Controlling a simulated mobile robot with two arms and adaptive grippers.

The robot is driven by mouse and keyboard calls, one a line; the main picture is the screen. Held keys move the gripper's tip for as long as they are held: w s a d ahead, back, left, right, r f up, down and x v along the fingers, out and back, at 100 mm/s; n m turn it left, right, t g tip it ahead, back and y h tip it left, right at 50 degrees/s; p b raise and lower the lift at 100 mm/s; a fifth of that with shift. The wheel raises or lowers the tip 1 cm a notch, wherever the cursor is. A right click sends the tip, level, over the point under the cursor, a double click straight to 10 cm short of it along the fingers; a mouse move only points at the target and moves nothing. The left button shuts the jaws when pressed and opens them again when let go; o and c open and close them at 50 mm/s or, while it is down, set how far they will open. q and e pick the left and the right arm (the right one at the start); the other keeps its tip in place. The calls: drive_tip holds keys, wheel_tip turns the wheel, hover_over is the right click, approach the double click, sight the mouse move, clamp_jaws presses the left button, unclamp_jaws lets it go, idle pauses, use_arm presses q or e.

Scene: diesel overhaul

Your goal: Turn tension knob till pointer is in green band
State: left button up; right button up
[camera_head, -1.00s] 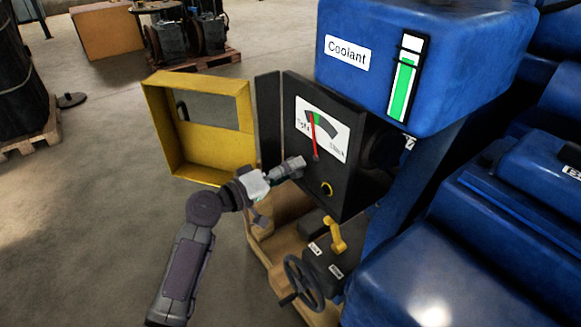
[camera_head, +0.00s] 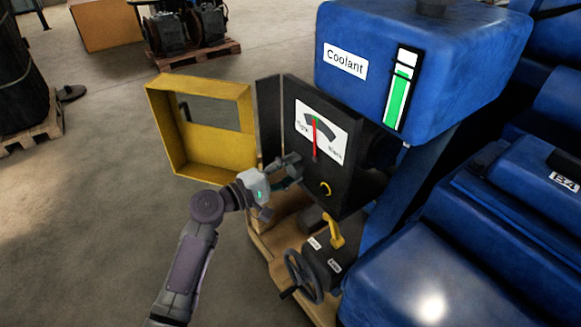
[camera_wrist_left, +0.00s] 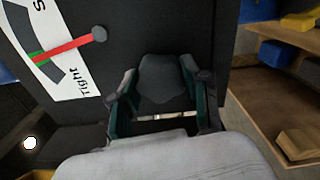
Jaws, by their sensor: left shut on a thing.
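The black tension box (camera_head: 300,96) carries a white dial (camera_head: 335,138) with a dark arc, a small green band and a red pointer (camera_head: 315,140). The pointer stands nearly upright with its tip at the green band. In the left wrist view the red pointer (camera_wrist_left: 75,44) lies across or along the edge of the green band (camera_wrist_left: 37,57), at the dial's "Tight" side. My left gripper (camera_head: 290,168) is at the box's front, below the dial. It is shut on the dark tension knob (camera_wrist_left: 162,78), seen between its fingers; the gripper hides the knob in the head view.
A yellow-framed door (camera_head: 160,130) stands open left of the box. A yellow-ringed part (camera_head: 325,188) is right of my gripper. Below are a handwheel (camera_head: 303,275) and yellow lever (camera_head: 336,232). The blue coolant tank (camera_head: 440,40) overhangs at upper right.

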idle(0.5)
use_arm(q)
drive_tip(key=o, duration=1.1)
drive_tip(key=shift+o, duration=0.2)
drive_tip(key=shift+a, duration=0.15)
drive_tip(key=v, duration=1.1)
drive_tip(key=shift+s+a, duration=0.25)
drive_tip(key=shift+a, duration=0.05)
